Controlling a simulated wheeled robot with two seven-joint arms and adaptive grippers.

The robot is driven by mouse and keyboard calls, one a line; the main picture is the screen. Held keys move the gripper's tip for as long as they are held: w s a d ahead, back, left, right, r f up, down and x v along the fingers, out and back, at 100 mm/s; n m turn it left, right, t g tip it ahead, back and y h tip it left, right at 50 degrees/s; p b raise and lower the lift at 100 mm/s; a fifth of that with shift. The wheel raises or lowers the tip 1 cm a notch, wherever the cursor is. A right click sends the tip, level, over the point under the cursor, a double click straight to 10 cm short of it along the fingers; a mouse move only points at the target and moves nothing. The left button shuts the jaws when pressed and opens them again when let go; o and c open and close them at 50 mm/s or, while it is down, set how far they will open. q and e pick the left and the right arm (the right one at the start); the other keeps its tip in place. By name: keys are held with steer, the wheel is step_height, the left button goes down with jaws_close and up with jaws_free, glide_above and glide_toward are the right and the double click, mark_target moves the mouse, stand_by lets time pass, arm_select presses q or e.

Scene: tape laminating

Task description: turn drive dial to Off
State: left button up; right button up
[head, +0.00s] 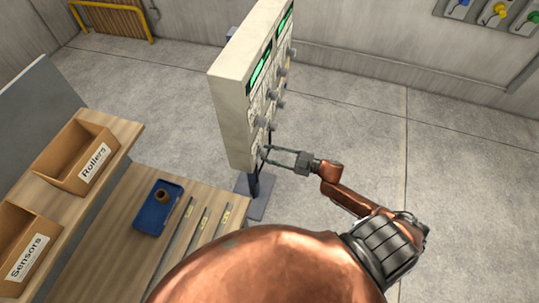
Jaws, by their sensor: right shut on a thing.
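The control panel (233,100) is a pale upright box on a stand, seen nearly edge-on, with its face turned to the right. Several grey dials (280,70) stick out of that face below green displays. My right gripper (267,154) reaches in from the right and is shut on a dial at the panel's lower edge. The fingers mostly hide this dial, and its label and pointer setting cannot be read. My left gripper is not in view.
A wooden bench (128,205) at the left holds a blue tray (155,222) with a brown ring (161,196). Cardboard bins labelled Rollers (68,181) and Sensors (12,276) stand beside it. The floor (365,105) right of the panel is clear.

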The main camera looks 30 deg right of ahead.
steer(key=shift+n, duration=0.8)
steer(key=shift+b, duration=0.3)
steer(key=o, duration=1.1)
steer(key=shift+o, duration=0.2)
steer(key=v, duration=1.2)
